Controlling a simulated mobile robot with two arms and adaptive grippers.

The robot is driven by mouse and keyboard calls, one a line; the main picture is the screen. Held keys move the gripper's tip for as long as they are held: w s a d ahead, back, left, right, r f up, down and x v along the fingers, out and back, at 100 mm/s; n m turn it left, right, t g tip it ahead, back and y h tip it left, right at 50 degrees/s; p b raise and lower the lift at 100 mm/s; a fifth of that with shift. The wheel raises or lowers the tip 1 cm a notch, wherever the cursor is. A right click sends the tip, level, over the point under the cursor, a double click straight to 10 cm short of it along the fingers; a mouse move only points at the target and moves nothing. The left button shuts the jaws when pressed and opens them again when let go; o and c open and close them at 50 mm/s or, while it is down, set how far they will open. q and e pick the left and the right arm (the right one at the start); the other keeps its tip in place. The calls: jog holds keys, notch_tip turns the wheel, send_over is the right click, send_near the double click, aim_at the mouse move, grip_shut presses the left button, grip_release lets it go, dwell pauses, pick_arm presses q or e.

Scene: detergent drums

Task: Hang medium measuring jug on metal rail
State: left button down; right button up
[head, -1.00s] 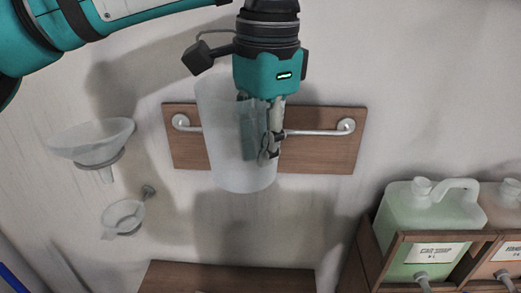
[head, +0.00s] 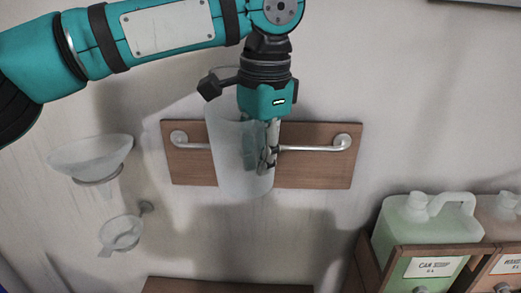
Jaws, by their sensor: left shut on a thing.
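The measuring jug (head: 233,165) is a frosted, see-through cup, held upright with a slight tilt in front of the metal rail. My left gripper (head: 267,165) is shut on the jug at its right side, with its fingers pointing down. The metal rail (head: 315,149) is a silver bar on a brown wooden board (head: 333,170) on the wall. The jug and gripper cover the middle of the rail. I cannot tell whether the jug touches the rail. My right gripper is not in view.
A large funnel (head: 92,155) and a smaller one (head: 121,233) hang on the wall at left. A green detergent canister (head: 415,228) stands in a wooden crate (head: 437,252) at lower right. A wooden surface (head: 228,287) shows at the bottom.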

pick_arm(q)
notch_tip(320, 180, down, 2)
jog(key=shift+f+b, duration=0.25)
jog(key=shift+b, duration=0.1)
jog(key=shift+f+b, duration=0.9)
jog(key=shift+f, duration=1.9)
jog(key=c, duration=1.4)
grip_release()
